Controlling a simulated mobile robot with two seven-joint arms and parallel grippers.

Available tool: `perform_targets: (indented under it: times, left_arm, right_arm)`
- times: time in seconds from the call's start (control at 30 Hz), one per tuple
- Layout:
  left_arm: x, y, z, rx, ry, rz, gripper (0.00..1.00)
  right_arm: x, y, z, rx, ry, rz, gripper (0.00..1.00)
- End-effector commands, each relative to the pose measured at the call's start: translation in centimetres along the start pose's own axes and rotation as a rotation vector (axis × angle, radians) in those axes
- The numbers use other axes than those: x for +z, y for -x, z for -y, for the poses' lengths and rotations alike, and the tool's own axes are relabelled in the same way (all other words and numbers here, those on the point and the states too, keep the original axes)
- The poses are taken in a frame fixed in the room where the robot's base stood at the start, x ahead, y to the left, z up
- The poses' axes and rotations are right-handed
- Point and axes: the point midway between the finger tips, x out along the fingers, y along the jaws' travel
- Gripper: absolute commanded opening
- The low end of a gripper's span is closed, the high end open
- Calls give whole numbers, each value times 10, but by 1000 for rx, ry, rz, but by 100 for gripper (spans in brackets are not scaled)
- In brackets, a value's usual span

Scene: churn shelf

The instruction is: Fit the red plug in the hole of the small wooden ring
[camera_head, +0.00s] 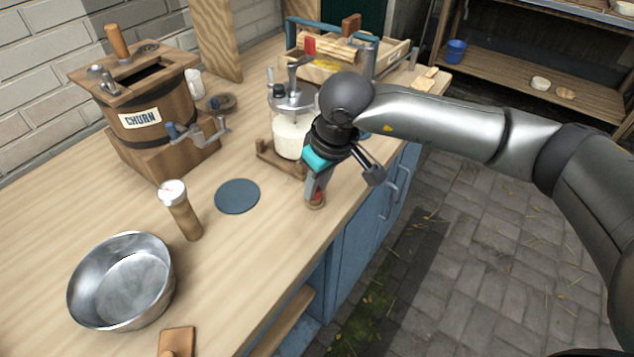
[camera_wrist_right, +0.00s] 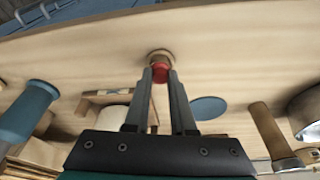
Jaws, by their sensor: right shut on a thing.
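The red plug (camera_head: 318,195) is between the fingertips of my right gripper (camera_head: 317,188), which is shut on it. In the right wrist view the red plug (camera_wrist_right: 160,72) shows at the fingertips of my right gripper (camera_wrist_right: 160,78). The small wooden ring (camera_head: 315,204) is on the counter right below the plug, near the front edge. In the right wrist view the ring (camera_wrist_right: 160,54) shows around the far side of the plug. I cannot tell how deep the plug sits in it. My left gripper is not in view.
A glass jar churn (camera_head: 292,130) on a wooden stand is close behind my right gripper. A dark round mat (camera_head: 237,196), a wooden thermometer-like cylinder (camera_head: 181,212) and a metal bowl (camera_head: 120,280) are to the left. A wooden barrel churn (camera_head: 140,120) stands at the back left.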

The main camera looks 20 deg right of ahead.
Motion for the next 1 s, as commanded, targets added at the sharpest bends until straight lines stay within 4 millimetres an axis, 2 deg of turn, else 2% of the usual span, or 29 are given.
perform_targets:
  times: [0.8,0.83,1.0]
  left_arm:
    - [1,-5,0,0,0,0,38]
    - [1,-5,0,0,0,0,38]
    - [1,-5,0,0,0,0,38]
  right_arm:
    - [0,2,0,1,0,0,0]
    - [0,2,0,1,0,0,24]
    - [0,2,0,0,0,0,43]
